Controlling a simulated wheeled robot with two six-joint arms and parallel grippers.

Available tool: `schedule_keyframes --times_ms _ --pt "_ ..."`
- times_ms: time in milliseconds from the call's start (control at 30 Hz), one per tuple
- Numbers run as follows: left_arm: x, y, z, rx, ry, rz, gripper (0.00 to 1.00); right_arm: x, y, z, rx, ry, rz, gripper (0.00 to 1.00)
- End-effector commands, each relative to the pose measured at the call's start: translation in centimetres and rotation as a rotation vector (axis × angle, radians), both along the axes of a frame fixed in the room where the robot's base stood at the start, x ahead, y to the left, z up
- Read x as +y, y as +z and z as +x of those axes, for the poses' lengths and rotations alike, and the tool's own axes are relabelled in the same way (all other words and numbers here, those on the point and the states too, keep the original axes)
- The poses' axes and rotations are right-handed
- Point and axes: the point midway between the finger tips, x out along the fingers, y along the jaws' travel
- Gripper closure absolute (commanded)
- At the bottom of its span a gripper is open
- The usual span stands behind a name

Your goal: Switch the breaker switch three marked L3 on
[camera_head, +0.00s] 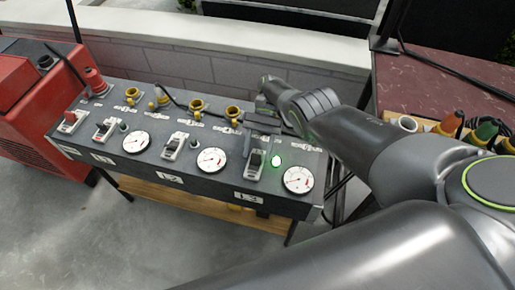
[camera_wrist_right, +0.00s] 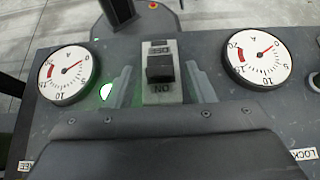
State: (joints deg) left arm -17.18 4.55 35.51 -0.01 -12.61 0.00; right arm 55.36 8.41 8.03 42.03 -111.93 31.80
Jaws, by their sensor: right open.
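The L3 breaker switch (camera_head: 254,163) is a light housing with a black toggle, above the L3 label (camera_head: 250,198) on the sloped grey panel. In the right wrist view the breaker (camera_wrist_right: 160,73) is upside down, with ON lettering below the toggle and more lettering above it. A green lamp beside it (camera_head: 276,161) glows; it also shows in the wrist view (camera_wrist_right: 106,92). My right gripper (camera_wrist_right: 160,86) is open, with one finger on each side of the breaker and no visible contact. My left gripper is not in view.
Round gauges (camera_head: 298,180) flank the breaker. More breakers (camera_head: 175,146) and yellow sockets (camera_head: 196,105) spread left along the panel (camera_head: 318,200). A red machine (camera_head: 40,110) stands at left. A table with bottles (camera_head: 452,124) stands at right.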

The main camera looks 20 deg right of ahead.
Motion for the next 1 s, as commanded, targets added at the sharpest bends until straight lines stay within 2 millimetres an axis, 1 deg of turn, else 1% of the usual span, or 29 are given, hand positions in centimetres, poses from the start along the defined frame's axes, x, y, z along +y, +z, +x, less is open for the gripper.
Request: schedule_keyframes --times_ms 167,267,800,900,1000 --pt "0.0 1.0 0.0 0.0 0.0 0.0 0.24 0.0 1.0 0.0 -0.001 0.0 -0.001 0.51" --pt "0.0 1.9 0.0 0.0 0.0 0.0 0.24 0.0 1.9 0.0 0.0 0.0 0.0 0.51" --pt "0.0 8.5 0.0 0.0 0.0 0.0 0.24 0.0 8.5 0.0 0.0 -0.001 -0.001 0.51" --pt "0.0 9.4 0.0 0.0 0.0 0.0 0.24 0.0 9.4 0.0 0.0 -0.001 -0.001 0.51" --pt "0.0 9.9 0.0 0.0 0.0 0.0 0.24 0.0 9.9 0.0 0.0 0.0 0.0 0.51"
